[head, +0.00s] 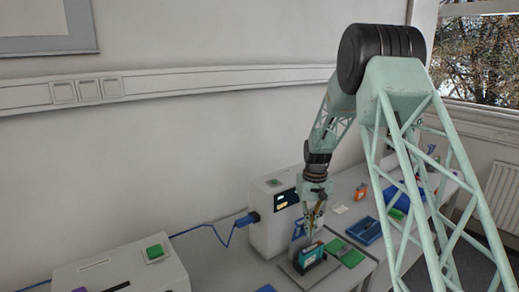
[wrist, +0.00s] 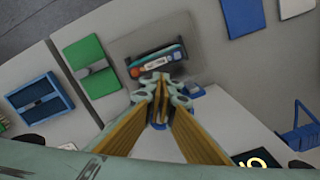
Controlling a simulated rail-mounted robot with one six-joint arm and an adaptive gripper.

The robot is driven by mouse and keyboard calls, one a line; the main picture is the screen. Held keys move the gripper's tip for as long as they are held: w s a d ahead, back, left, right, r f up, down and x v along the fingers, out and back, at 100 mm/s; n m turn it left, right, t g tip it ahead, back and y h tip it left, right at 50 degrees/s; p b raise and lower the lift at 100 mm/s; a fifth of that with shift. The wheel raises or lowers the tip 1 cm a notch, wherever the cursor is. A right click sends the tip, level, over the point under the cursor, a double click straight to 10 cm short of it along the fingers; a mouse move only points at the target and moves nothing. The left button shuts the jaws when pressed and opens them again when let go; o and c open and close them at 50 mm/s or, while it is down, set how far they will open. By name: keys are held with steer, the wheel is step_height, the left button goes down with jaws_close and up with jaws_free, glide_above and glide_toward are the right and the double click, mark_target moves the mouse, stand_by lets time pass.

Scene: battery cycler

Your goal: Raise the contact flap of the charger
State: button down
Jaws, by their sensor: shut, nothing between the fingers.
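My gripper (head: 316,218) points down over a small dark holder (head: 310,255) on a grey plate, in front of the white box on the bench. In the wrist view the fingertips (wrist: 159,88) are together and empty, at the near edge of the holder (wrist: 154,60). The holder has teal and orange-red parts and a white label. A small blue piece (wrist: 193,92) shows just right of the fingertips. I cannot make out clearly which part is the contact flap or whether the fingers touch it.
The white box (head: 270,236) with a dark display stands close behind my gripper. A green pad (wrist: 91,65) and a blue tray (wrist: 40,97) lie left of the holder in the wrist view. Another white machine (head: 120,270) stands at front left. A blue cable (head: 208,229) runs along the wall.

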steer(key=shift+w+a, duration=0.55)
steer(key=shift+w, duration=0.25)
step_height(320, 180, up, 6)
steer(key=s+d+p, duration=0.1)
steer(key=s+p, duration=0.1)
steer(key=shift+s+d, duration=0.3)
steer(key=shift+d, duration=0.1)
stand_by(0.8)
steer(key=shift+r, duration=0.1)
stand_by(0.3)
